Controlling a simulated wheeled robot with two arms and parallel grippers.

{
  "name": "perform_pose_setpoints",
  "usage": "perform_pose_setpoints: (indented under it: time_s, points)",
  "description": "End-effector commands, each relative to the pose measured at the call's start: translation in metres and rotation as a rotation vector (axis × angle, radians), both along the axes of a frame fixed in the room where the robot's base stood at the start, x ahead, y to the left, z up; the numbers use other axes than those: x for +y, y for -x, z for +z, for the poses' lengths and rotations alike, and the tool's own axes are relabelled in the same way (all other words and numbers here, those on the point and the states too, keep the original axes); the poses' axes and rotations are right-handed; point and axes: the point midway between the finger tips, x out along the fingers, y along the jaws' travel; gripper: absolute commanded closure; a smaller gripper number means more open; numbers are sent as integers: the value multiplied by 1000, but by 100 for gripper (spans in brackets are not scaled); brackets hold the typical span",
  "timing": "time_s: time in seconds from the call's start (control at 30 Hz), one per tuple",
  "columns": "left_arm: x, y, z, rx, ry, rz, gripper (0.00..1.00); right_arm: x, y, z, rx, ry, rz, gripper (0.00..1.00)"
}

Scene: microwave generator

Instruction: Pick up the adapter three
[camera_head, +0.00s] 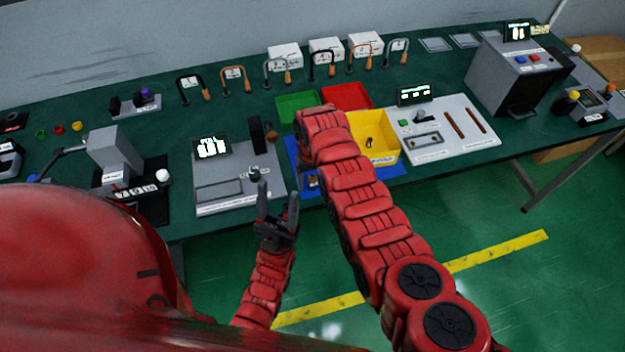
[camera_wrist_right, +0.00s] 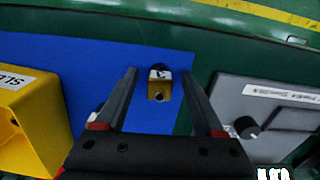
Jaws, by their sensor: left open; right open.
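A small brass adapter (camera_wrist_right: 158,86) with a dark top and a white label lies on the blue mat (camera_wrist_right: 95,62) in the right wrist view. I cannot read its label for sure. My right gripper (camera_wrist_right: 163,100) is open, its two fingers on either side of the adapter and apart from it. Another small pale thing is partly hidden by the left finger. In the head view my right gripper is hidden behind my right arm, over the blue mat (camera_head: 392,172). My left gripper (camera_head: 277,208) is open and empty, in front of the table's front edge.
A yellow bin (camera_head: 385,152) holds a small brass part; green (camera_head: 290,106) and red (camera_head: 350,96) bins stand behind. A grey device (camera_head: 225,192) is left of the mat, a white panel (camera_head: 465,145) right of it. Several hand tools stand along the back.

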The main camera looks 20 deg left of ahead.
Motion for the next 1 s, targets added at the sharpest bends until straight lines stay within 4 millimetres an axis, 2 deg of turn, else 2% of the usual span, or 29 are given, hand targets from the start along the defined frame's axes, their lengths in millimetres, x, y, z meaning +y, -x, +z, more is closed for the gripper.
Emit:
perform_pose_setpoints:
  time_s: [0.17, 0.53, 1.0]
  points:
    - [0, 0, 0, 0, 0, 0, 45, 0, 0, 0, -1, -1, 0, 32]
    - [0, 0, 0, 0, 0, 0, 45, 0, 0, 0, -1, -1, 0, 98]
    - [0, 0, -1, 0, 0, 0, 45, 0, -1, 1, -2, -1, 0, 100]
